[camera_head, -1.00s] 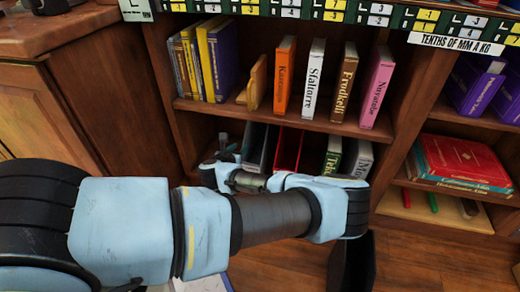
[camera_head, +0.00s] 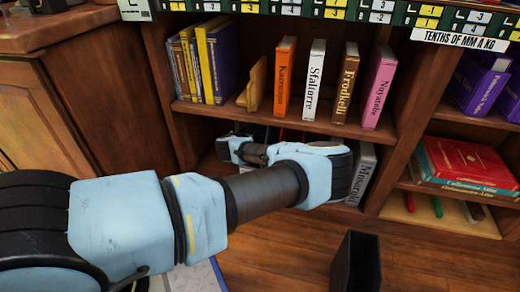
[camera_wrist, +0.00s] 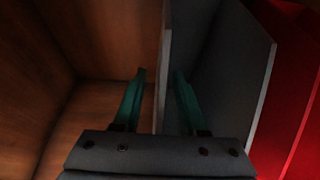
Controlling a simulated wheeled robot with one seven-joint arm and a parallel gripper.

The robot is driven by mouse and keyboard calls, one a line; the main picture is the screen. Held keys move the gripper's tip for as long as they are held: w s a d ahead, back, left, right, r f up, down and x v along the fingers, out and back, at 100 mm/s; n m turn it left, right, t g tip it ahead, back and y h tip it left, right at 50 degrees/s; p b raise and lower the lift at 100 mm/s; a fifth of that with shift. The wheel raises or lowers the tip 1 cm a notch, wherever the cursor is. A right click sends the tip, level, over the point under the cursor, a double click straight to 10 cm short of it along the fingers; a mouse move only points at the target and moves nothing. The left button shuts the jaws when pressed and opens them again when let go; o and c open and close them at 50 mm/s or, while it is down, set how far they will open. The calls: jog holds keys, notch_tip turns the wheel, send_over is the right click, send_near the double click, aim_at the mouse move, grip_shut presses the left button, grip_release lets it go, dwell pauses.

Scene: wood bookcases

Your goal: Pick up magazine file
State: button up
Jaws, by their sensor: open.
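A grey magazine file (camera_wrist: 230,75) stands upright on the lower shelf in the wrist view, its thin left wall edge-on near the middle. My gripper (camera_wrist: 160,73) is open, its green fingers on either side of that left wall, one outside and one inside the file. Whether either finger touches the wall I cannot tell. A red magazine file (camera_wrist: 298,120) stands just right of the grey one. In the head view my arm hides the fingers and most of both files.
Bare wooden bookcase walls (camera_wrist: 100,40) lie left of the fingers. The shelf board (camera_head: 290,122) with several books is close above my arm. A grey book (camera_head: 362,172) stands right of my wrist. A dark open box (camera_head: 357,262) is on the floor.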

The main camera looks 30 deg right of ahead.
jog(key=shift+w+d+f, duration=0.1)
jog(key=shift+w+f, duration=0.05)
grip_shut()
dwell(1.4)
